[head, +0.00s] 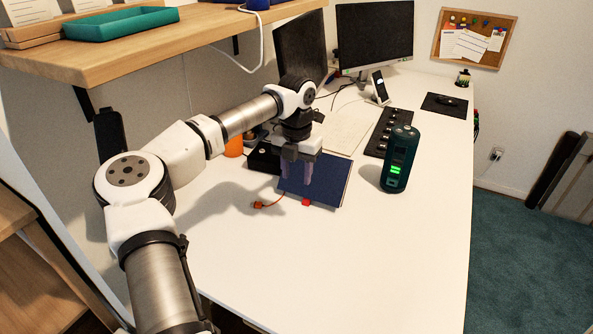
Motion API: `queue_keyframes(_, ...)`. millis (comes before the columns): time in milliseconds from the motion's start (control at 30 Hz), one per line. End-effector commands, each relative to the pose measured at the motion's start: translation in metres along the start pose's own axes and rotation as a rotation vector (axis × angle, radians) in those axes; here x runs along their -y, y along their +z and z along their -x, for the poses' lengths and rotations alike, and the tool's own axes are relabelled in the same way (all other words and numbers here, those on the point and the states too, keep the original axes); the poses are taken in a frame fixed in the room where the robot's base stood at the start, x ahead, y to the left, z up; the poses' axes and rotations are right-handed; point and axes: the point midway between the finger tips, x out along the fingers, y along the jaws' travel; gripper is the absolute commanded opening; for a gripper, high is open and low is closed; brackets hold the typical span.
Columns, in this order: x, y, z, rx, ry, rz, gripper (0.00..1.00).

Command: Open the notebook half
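The notebook (327,188) has a dark blue cover and lies on the white desk, and it looks closed. Its upper left part is hidden behind my gripper. My gripper (296,184) points down over the left part of the notebook. The fingers look slightly apart, but I cannot tell whether they touch the cover or how wide they are open. A small red piece (306,202) shows at the notebook's near edge.
A dark green cylinder (399,160) with green lights stands right of the notebook. A black box (264,158) and an orange object (233,147) are behind its left side. The desk front (330,270) is clear. A wooden shelf (190,40) hangs at upper left.

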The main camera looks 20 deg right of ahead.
Motion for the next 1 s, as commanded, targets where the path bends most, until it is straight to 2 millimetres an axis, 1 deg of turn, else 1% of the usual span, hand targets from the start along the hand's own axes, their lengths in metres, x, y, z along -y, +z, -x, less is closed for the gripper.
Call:
queue_keyframes(233, 0.000, 0.001, 0.003, 0.002, 0.001, 0.001, 0.44)
queue_keyframes(367, -0.001, 0.001, 0.016, 0.003, 0.002, 0.002, 0.44)
queue_keyframes(467, -0.001, 0.001, 0.035, 0.005, 0.004, 0.002, 0.44)
queue_keyframes(700, 0.000, 0.001, 0.091, 0.004, 0.003, 0.002, 0.44)
queue_keyframes(800, 0.000, 0.000, 0.110, 0.003, 0.001, 0.001, 0.44)
queue_keyframes(900, 0.000, 0.001, 0.125, 0.003, 0.002, 0.001, 0.44)
queue_keyframes(1000, 0.000, 0.000, 0.134, 0.002, 0.001, 0.001, 0.44)
